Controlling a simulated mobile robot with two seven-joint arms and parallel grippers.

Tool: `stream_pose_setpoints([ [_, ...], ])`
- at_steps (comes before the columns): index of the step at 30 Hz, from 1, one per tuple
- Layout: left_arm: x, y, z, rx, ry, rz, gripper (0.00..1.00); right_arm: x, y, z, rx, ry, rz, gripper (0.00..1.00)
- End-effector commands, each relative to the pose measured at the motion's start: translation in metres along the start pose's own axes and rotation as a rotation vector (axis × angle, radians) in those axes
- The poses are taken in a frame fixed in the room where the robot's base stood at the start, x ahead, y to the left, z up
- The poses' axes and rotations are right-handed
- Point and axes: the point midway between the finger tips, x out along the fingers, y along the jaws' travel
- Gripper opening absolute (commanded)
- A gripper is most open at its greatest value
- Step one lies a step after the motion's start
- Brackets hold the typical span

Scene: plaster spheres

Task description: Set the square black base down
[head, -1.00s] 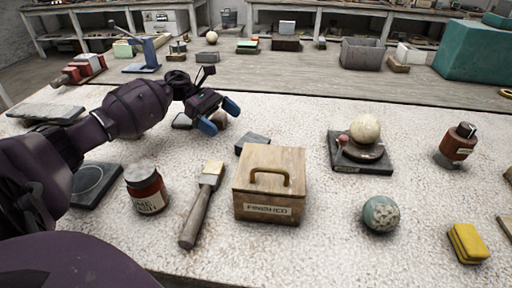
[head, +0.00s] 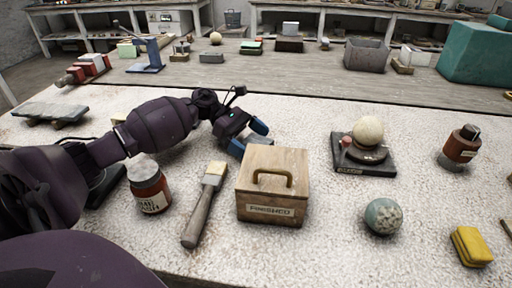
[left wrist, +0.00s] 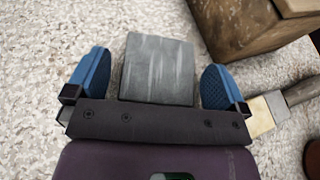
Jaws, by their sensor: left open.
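A flat black square slab (head: 108,186) lies on the near left of the table, mostly hidden by my left arm. Another dark square base (head: 378,168) stands right of the middle, with a disc and a cream sphere (head: 368,130) on it. My left gripper (head: 249,137) is open just behind the wooden box. In the left wrist view, a dark grey, streaked block (left wrist: 157,70) lies between its two blue fingers, with gaps on both sides. I cannot tell its height below the fingers. My right gripper is not in view.
The wooden box (head: 272,185) with a handle stands close to the left gripper. A brush (head: 206,202) and a red-brown jar (head: 149,188) are left of it. A mottled ball (head: 383,216) and yellow sponge (head: 470,246) lie to the right.

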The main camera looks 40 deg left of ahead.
Motion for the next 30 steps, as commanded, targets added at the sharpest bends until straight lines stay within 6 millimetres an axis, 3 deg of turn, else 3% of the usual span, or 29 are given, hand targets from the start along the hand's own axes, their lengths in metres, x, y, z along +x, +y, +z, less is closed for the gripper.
stream_pose_setpoints([
  [3, 0.000, 0.000, 0.000, 0.000, 0.000, 0.000, 0.97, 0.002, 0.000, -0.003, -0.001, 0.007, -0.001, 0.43],
  [17, -0.001, 0.001, 0.001, 0.001, -0.002, 0.001, 0.28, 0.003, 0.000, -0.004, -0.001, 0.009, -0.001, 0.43],
  [25, -0.003, 0.001, 0.005, 0.003, -0.001, 0.002, 0.28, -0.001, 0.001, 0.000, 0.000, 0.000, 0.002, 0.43],
  [30, -0.011, 0.001, 0.025, 0.008, -0.002, 0.003, 0.28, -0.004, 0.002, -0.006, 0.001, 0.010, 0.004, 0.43],
])
